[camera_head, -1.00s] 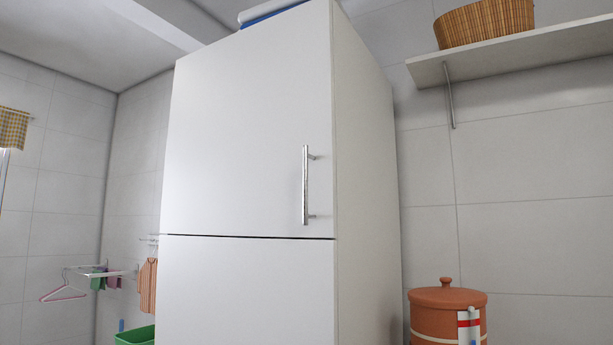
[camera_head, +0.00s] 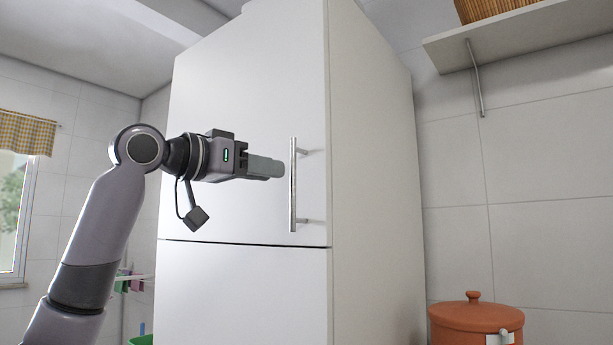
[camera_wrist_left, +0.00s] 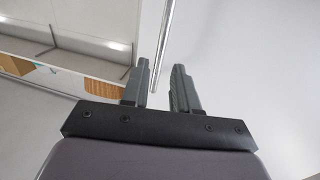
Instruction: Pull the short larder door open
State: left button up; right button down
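The tall white larder has an upper door (camera_head: 235,90) with a vertical metal bar handle (camera_head: 292,185) near its right edge. This door is shut, with a thin dark gap above the lower door (camera_head: 240,295). I take the upper one as the short larder door. My left gripper (camera_head: 283,168) comes in from the left, level with the upper half of the handle. In the left wrist view its two fingers (camera_wrist_left: 159,65) are open, and the handle (camera_wrist_left: 163,45) shows in the space between them. Whether either finger touches the handle I cannot tell. My right gripper is not in view.
The larder's side panel (camera_head: 375,190) stands to the right of the doors. A wall shelf (camera_head: 520,40) with a wicker basket (camera_head: 485,10) is at the upper right. A terracotta pot (camera_head: 470,325) stands below it. A window (camera_head: 15,215) is at the far left.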

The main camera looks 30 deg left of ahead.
aim_at(293, 174)
pick_arm(q)
jog(key=p+x, duration=0.2)
jog(key=x, duration=0.4)
jog(key=shift+w, duration=0.25)
grip_shut()
